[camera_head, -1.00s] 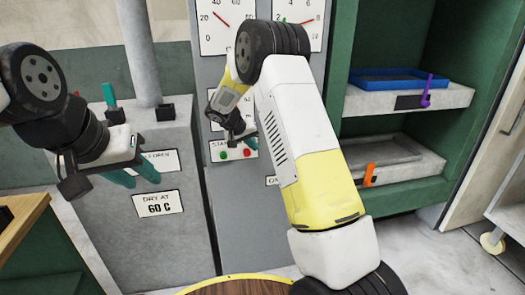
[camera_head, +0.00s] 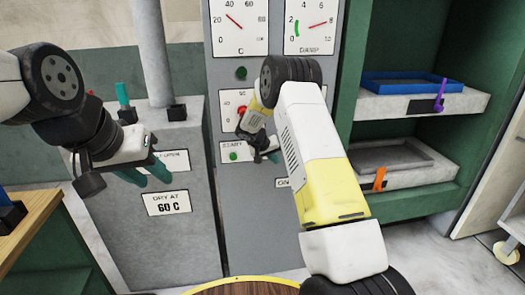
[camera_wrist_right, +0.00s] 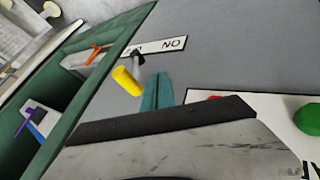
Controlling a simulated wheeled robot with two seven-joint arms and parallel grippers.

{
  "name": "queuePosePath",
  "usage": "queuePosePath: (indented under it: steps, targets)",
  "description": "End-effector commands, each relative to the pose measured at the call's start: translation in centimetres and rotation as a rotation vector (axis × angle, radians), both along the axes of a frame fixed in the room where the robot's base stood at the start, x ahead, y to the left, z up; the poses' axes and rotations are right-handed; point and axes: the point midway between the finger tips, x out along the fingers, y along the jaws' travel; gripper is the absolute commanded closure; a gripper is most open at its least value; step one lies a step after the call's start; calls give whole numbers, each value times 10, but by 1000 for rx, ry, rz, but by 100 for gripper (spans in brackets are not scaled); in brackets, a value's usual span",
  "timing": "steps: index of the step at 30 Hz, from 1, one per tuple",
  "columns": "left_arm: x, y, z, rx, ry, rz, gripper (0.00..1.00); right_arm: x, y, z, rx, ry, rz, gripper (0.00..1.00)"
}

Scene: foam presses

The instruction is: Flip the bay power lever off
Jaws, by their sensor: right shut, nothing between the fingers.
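A lever with a yellow handle (camera_wrist_right: 127,81) stands out from the grey panel in the right wrist view, beside a white label (camera_wrist_right: 165,46) partly readable as ON, upside down. My right arm hides the lever in the head view, where only part of the label (camera_head: 283,182) shows. My right gripper (camera_head: 270,160) is in front of the grey panel. Its teal fingers (camera_wrist_right: 157,88) are together and empty, close beside the yellow handle; contact cannot be told. My left gripper (camera_head: 145,172) is open and empty, in front of the grey cabinet at the left.
A green START button (camera_head: 233,156) lies just left of my right gripper. Two gauges and a green lamp (camera_head: 241,73) are above. A green rack at right holds a blue tray (camera_head: 412,83) with a purple handle and a grey tray (camera_head: 388,157) with an orange handle.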

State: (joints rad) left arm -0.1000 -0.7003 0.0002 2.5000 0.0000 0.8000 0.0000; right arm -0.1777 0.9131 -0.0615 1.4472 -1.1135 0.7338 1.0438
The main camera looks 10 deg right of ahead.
Motion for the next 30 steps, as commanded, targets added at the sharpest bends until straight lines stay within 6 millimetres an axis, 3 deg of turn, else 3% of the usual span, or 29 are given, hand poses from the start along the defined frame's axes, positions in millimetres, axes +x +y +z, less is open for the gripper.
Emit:
queuePosePath:
  steps: [3, 7, 23, 30]
  targets:
    - [0, 0, 0, 0, 0, 0, 64, 1, -21, 6, 0, -5, -4, 100]
    - [0, 0, 0, 0, 0, 0, 64, 1, -30, 6, 0, -5, -2, 100]
    - [0, 0, 0, 0, 0, 0, 64, 1, -35, 7, 7, -5, -2, 100]
    - [0, 0, 0, 0, 0, 0, 64, 2, -48, 16, 82, -4, -7, 100]
